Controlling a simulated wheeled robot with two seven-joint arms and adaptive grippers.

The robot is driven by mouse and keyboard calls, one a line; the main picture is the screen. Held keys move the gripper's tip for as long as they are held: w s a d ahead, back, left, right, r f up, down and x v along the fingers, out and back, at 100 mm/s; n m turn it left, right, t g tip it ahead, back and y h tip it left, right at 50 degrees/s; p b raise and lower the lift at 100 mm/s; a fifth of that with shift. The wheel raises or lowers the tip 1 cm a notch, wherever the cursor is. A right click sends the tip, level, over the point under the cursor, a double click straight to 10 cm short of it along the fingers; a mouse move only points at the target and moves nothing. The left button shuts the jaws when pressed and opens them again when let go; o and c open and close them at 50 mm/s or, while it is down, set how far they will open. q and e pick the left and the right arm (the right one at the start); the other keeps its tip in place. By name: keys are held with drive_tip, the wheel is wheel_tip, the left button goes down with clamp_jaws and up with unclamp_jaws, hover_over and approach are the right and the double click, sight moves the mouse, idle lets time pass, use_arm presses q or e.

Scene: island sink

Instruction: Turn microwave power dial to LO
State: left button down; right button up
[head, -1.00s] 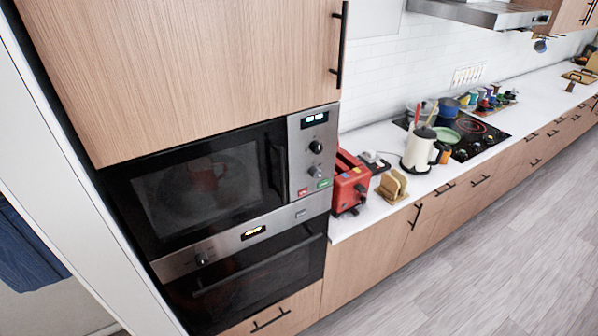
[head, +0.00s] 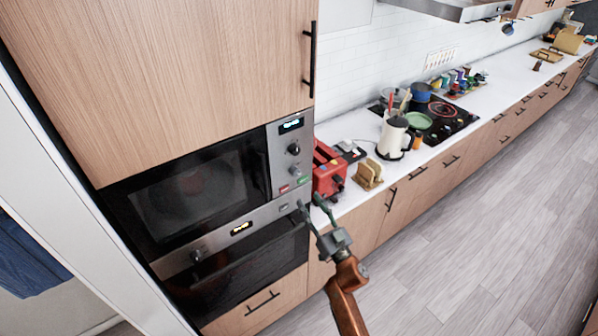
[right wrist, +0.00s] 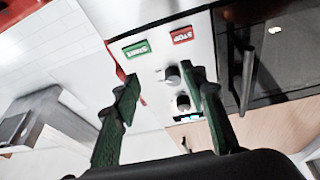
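The built-in microwave (head: 190,190) has a steel control panel on its right side. The panel carries an upper dial (head: 293,148), a lower dial (head: 294,170) and a lit display (head: 291,125). Their markings are too small to read. My right gripper (head: 311,202) is open and empty, in front of and below the panel. In the right wrist view the panel appears upside down. The lower dial (right wrist: 172,75) shows between my open fingers (right wrist: 165,78), apart from them, with the upper dial (right wrist: 183,103) below it. My left gripper is not in view.
The oven (head: 240,262) is below the microwave. A red toaster (head: 326,172) stands on the counter just right of the panel. The floor (head: 470,230) in front is clear.

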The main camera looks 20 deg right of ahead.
approach(297, 174)
drive_tip(key=w, duration=0.1)
drive_tip(key=shift+t+y, duration=0.3)
drive_tip(key=p+x, duration=0.1)
drive_tip(key=x, duration=0.5)
drive_tip(key=shift+w+a+p, duration=0.15)
drive_tip(key=shift+w+p, duration=0.05)
drive_tip(key=shift+p, duration=0.1)
drive_tip(key=shift+w+a+r, duration=0.2)
drive_tip(key=shift+w+r, duration=0.05)
drive_tip(key=shift+w, duration=0.4)
drive_tip(key=shift+c, duration=0.3)
clamp_jaws()
